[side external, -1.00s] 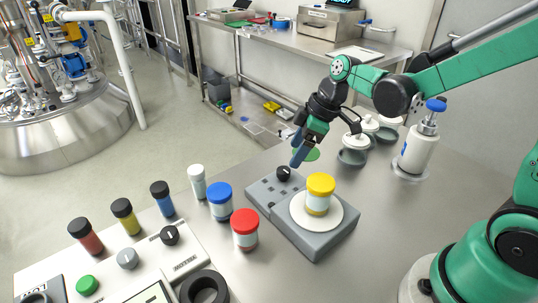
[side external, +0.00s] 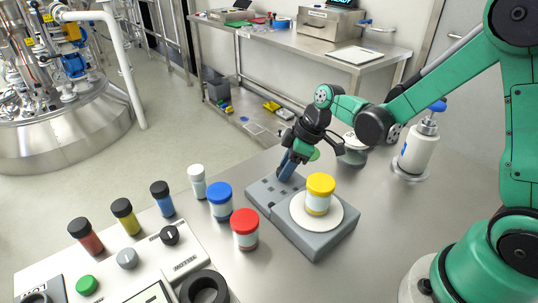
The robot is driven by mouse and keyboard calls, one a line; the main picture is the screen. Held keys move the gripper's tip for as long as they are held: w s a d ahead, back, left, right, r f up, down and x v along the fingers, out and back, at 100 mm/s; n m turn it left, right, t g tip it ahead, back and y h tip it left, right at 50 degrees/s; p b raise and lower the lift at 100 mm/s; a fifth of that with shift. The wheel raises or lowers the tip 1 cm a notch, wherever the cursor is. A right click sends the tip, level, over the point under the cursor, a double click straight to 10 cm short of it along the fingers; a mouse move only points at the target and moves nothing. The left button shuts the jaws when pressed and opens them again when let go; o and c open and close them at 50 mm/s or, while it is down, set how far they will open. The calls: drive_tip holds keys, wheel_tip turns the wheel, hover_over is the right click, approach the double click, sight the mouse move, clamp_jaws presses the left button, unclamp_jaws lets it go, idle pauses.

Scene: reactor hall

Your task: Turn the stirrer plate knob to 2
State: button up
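The grey stirrer plate (side external: 335,243) lies on the bench. A yellow-capped jar (side external: 319,194) stands on its round white top (side external: 298,215). The plate's control panel (side external: 262,193) is at its far left end, with small dark marks on it. My gripper (side external: 286,170) points down at this panel, its blue fingers over the spot of the black knob. The fingers hide the knob, so its setting cannot be read. I cannot tell whether the fingers are closed on it or stand around it.
A red-capped jar (side external: 245,229), a blue-capped jar (side external: 220,201) and a white-capped vial (side external: 197,182) stand left of the plate. A control box (side external: 185,263) with another black knob (side external: 170,235) is at front left. A white pump bottle (side external: 417,152) stands behind right. Bench right of the plate is clear.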

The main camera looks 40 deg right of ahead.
clamp_jaws()
drive_tip(key=shift+a+m+t+h, duration=0.1)
drive_tip(key=shift+m+t+h, duration=0.25)
drive_tip(key=shift+m, duration=0.85)
drive_tip(key=shift+m+t+h, duration=0.15)
drive_tip(key=shift+m+h, duration=0.3)
drive_tip(key=shift+m, duration=0.75)
drive_tip(key=o, duration=0.9)
unclamp_jaws()
drive_tip(key=shift+c, duration=0.2)
drive_tip(key=shift+s, duration=0.1)
drive_tip(key=shift+v, duration=2.8)
